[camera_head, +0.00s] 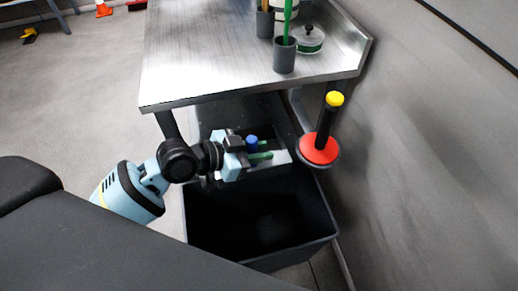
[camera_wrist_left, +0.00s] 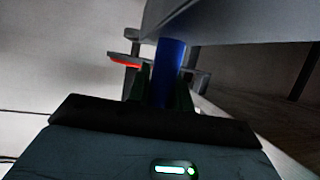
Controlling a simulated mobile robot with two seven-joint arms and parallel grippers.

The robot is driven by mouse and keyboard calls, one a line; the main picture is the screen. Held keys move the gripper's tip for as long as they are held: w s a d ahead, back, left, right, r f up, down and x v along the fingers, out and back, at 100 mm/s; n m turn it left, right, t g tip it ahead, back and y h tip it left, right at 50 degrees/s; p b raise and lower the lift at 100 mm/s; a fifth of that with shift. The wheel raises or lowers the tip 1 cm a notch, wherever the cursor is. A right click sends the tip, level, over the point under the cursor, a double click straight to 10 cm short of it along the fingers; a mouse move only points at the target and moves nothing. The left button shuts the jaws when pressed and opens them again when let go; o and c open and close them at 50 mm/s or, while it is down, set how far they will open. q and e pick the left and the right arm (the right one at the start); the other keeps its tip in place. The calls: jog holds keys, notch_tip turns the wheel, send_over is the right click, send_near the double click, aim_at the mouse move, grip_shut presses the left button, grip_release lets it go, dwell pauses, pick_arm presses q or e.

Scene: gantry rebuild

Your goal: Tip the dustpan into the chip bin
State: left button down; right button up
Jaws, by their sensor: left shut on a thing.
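The dustpan has a grey pan (camera_head: 281,158) and a blue handle (camera_head: 251,142). My left gripper (camera_head: 260,151) is shut on the blue handle, its green finger pads on either side. In the left wrist view the handle (camera_wrist_left: 171,65) stands between the pads, with the grey pan (camera_wrist_left: 235,22) beyond it. The chip bin (camera_head: 262,255) is a dark, open-topped box on the floor. The gripper and dustpan show over the far part of its opening. The bin's inside is dark and I cannot make out contents. Whether the pan holds chips cannot be told. My right gripper is not in view.
A red disc (camera_head: 318,150) with a black, yellow-topped post is right of the dustpan, near the grey wall (camera_head: 430,150). Open floor lies left.

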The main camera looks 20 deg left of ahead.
pick_arm(q)
jog(key=shift+r, duration=0.25)
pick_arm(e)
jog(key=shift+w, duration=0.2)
pick_arm(q)
jog(key=shift+r, duration=0.75)
jog(key=shift+f, duration=0.9)
jog(key=shift+r, duration=0.85)
jog(key=shift+f, duration=0.95)
jog(key=shift+r, duration=0.15)
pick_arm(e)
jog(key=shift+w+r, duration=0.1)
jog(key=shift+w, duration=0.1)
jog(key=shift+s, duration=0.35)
